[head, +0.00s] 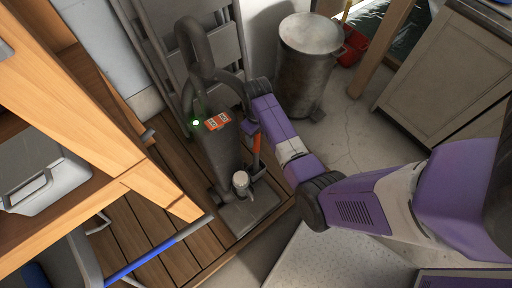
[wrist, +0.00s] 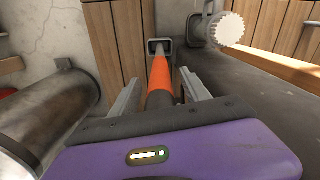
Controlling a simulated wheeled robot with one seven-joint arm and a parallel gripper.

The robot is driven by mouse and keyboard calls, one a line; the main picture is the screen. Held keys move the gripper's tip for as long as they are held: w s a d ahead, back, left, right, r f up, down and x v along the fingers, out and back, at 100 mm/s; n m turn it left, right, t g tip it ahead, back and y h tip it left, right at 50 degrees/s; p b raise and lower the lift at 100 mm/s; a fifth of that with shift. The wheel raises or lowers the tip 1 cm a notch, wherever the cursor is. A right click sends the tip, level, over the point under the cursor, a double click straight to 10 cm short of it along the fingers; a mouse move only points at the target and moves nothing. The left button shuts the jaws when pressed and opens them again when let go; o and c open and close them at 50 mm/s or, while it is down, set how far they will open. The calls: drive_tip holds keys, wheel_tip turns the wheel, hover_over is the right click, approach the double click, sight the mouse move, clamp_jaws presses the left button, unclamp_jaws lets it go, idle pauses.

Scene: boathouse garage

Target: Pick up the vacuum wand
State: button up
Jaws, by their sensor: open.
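The vacuum wand, an orange tube with dark parts, stands at the side of the grey upright vacuum (head: 215,150). In the wrist view the wand (wrist: 160,75) runs up the middle, and its far end meets a dark square holder (wrist: 160,46). My gripper (wrist: 160,93) is open, with one finger on each side of the wand and visible gaps between them. In the head view the orange part of the wand (head: 257,147) shows just beyond my purple hand, which hides the upper part. The vacuum body (wrist: 250,80) is at the right in the wrist view.
A metal bin (head: 305,70) stands close beside my arm; it fills the left of the wrist view (wrist: 45,115). A wooden shelf (head: 80,75) with a grey toolbox (head: 50,180) is at left. A blue-handled pole (head: 155,250) lies low left. A cabinet (head: 440,70) stands at right.

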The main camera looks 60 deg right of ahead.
drive_tip(key=shift+f, duration=0.85)
drive_tip(key=shift+c, duration=0.2)
clamp_jaws()
wheel_tip(320, 180, up, 20)
drive_tip(key=p, duration=0.3)
drive_tip(key=shift+r, duration=0.1)
